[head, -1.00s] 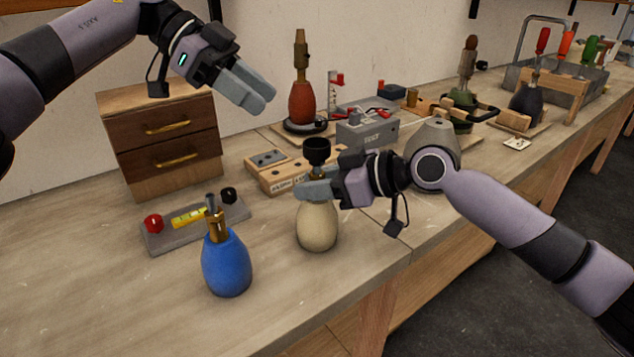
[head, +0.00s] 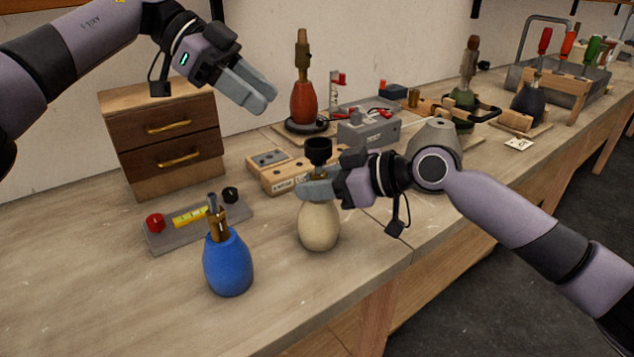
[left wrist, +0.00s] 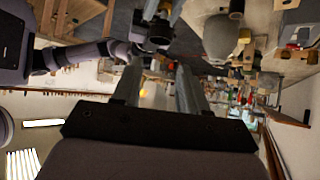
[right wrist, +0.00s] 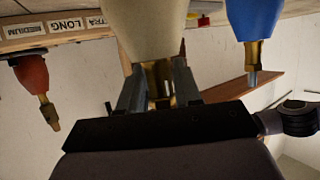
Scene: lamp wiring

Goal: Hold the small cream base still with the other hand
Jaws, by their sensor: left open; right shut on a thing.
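The small cream base (head: 318,228) stands upright on the bench in the head view, with a brass neck and a black socket (head: 318,150) on top. My right gripper (head: 312,188) is shut on its neck, just above the cream body. In the right wrist view the cream base (right wrist: 152,30) shows upside down, with its brass neck between the fingers (right wrist: 160,88). My left gripper (head: 262,98) is open and empty, raised above the bench, up and left of the base and apart from it. The far side of the neck is hidden by the right fingers.
A blue base (head: 228,265) with a brass neck stands close, to the left. Behind it lies a grey tray (head: 160,240) with red and black knobs. A wooden drawer unit (head: 160,140), labelled wooden blocks (head: 280,180) and a red base (head: 304,102) stand behind. The front-left bench is clear.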

